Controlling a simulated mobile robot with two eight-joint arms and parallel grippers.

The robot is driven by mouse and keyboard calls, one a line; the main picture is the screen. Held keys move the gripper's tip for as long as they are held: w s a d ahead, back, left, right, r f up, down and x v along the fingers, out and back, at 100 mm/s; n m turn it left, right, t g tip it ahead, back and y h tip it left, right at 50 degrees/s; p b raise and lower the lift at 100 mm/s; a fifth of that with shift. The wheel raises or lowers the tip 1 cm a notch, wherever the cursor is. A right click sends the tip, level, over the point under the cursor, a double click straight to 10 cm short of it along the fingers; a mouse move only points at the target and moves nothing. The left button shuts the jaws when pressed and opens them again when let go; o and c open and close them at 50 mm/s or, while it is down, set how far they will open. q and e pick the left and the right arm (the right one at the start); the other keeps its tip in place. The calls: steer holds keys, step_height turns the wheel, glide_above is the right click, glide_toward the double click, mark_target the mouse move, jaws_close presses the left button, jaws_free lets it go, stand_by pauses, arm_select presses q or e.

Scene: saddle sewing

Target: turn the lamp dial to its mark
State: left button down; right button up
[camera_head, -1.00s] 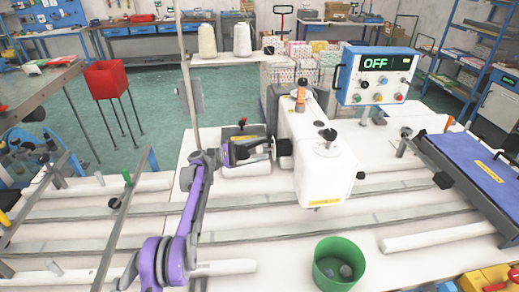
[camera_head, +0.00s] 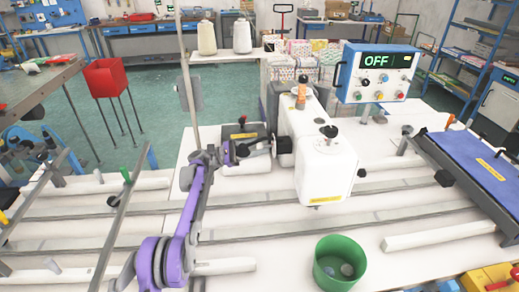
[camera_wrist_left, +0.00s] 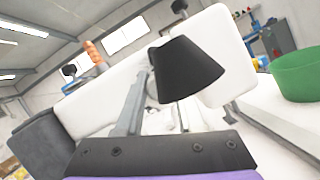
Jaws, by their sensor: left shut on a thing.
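The white sewing machine (camera_head: 325,172) stands on the white table, with a black dial (camera_head: 284,146) on its left side. The dial shows large in the left wrist view as a black, cone-shaped knob (camera_wrist_left: 188,70) before the white housing. My left gripper (camera_head: 268,145) reaches in from the left and is shut on this dial. Its fingers partly hide the dial in the head view. A grey finger (camera_wrist_left: 130,105) shows beside the knob in the wrist view. I cannot make out a mark on the dial. My right gripper is not in view.
A blue control box (camera_head: 376,72) reading OFF stands behind the machine at the right. A green bin (camera_head: 340,272) stands at the front. A thin upright pole (camera_head: 189,90) rises behind my left arm. Rails cross the table, and a blue padded board (camera_head: 480,165) lies at the right.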

arm_select(q)
steer(key=shift+s+f+n+t+b, duration=0.1)
steer(key=shift+f+n+t+b, duration=0.15)
steer(key=shift+n+t, duration=0.45)
steer(key=shift+r+n, duration=0.25)
steer(key=shift+n, duration=0.15)
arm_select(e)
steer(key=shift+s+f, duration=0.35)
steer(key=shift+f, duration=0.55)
arm_select(q)
steer(key=c, duration=0.5)
jaws_free()
steer(key=b+v, duration=0.1)
steer(key=v, duration=1)
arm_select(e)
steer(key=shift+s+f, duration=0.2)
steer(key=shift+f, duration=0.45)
arm_select(q)
steer(key=shift+d, duration=0.1)
